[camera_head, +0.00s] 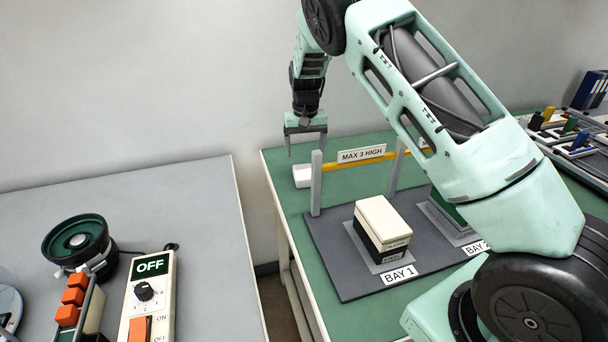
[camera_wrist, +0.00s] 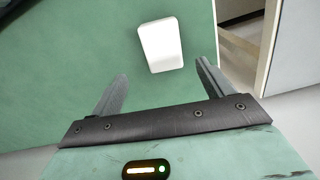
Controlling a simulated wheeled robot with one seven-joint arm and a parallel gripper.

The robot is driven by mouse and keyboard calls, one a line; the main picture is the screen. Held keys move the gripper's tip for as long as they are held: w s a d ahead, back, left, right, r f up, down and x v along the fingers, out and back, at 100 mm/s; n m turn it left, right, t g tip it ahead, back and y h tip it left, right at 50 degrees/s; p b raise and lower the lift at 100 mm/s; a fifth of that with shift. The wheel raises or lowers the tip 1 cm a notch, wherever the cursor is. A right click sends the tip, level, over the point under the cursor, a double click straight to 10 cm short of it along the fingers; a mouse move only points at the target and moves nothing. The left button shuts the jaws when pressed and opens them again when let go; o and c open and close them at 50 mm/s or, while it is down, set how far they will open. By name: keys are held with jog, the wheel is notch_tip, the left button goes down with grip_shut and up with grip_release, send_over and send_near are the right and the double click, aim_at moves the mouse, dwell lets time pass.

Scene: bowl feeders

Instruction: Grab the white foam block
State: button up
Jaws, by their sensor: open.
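The white foam block (camera_head: 302,176) lies on the green table top at its back left, partly behind the grey post. In the wrist view the white foam block (camera_wrist: 161,45) lies on the green surface, ahead of the fingertips and roughly between their lines. My gripper (camera_head: 306,152) is open and empty, above the block in the head view and apart from it. Its two grey fingers also show in the wrist view (camera_wrist: 162,70), spread wide.
A yellow bar with a "MAX 3 HIGH" sign (camera_head: 361,154) on grey posts (camera_head: 316,184) stands right of the block. Stacked boxes (camera_head: 382,222) sit at BAY 1 on a dark mat (camera_head: 335,273). A gap separates the green table from the grey table (camera_head: 200,215).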

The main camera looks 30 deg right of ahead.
aim_at(304, 171)
notch_tip(304, 171, down, 3)
jog(key=shift+r, duration=0.1)
jog(key=shift+s+a+f+p, duration=0.2)
jog(key=shift+f+p, duration=0.25)
jog(key=shift+f, duration=0.9)
jog(key=shift+s+a+f+p, duration=0.15)
jog(key=shift+f+p, duration=0.25)
jog(key=shift+f, duration=0.95)
jog(key=shift+w, duration=0.1)
jog(key=c, duration=1.1)
